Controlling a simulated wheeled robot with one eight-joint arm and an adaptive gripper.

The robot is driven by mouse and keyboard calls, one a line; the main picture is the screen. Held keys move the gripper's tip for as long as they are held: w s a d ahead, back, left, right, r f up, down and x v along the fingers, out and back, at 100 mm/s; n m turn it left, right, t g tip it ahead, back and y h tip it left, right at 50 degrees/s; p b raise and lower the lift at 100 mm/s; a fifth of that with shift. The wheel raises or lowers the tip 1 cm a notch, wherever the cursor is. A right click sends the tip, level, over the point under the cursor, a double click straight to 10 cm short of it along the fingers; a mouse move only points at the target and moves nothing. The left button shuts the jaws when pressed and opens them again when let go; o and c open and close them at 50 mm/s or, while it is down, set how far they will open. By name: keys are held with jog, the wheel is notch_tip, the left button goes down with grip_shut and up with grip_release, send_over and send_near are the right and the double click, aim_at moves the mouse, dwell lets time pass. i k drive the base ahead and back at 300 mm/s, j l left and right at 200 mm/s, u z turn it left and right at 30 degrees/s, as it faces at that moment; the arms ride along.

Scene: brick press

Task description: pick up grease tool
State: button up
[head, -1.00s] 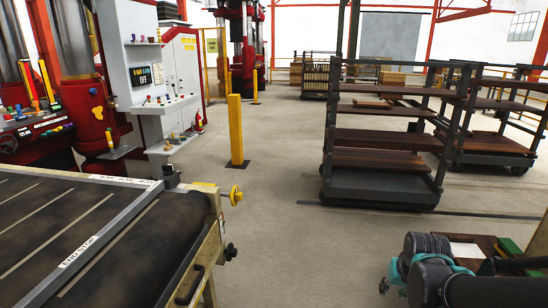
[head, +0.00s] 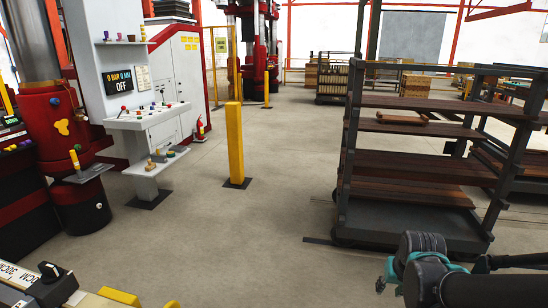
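I cannot pick out a grease tool for certain. Several small items (head: 157,160) sit on the low white shelf (head: 152,168) below the control console; they are too small to name. A yellow-topped item (head: 75,159) stands by a small grey ledge (head: 88,174) on the red machine at the left. My gripper (head: 381,287) is at the lower right, partly hidden by my black and teal arm. It is far from these shelves. I cannot see its fingers well enough to tell open from shut, and no held thing shows.
A yellow post (head: 235,143) stands on the floor before the white control cabinet (head: 168,75). A dark shelf cart (head: 405,226) with brown boards stands at the right. A table corner (head: 45,289) is at the lower left. The concrete floor (head: 240,245) between is clear.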

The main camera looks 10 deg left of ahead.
aim_at(73, 152)
jog(key=i+u, duration=0.2)
jog(key=i, duration=0.25)
jog(key=i+u, duration=0.25)
jog(key=i, duration=0.2)
jog(key=i+l+u, duration=0.2)
jog(key=i, duration=0.3)
jog(key=i+l+u, duration=0.1)
jog(key=i+u, duration=0.15)
jog(key=i, duration=0.2)
jog(key=i+j+u, duration=0.25)
jog(key=i+u, duration=0.5)
jog(key=i, duration=0.3)
jog(key=i+u, duration=0.4)
jog(key=i, duration=0.15)
jog(key=i+j+u, duration=0.45)
jog(key=i, duration=0.15)
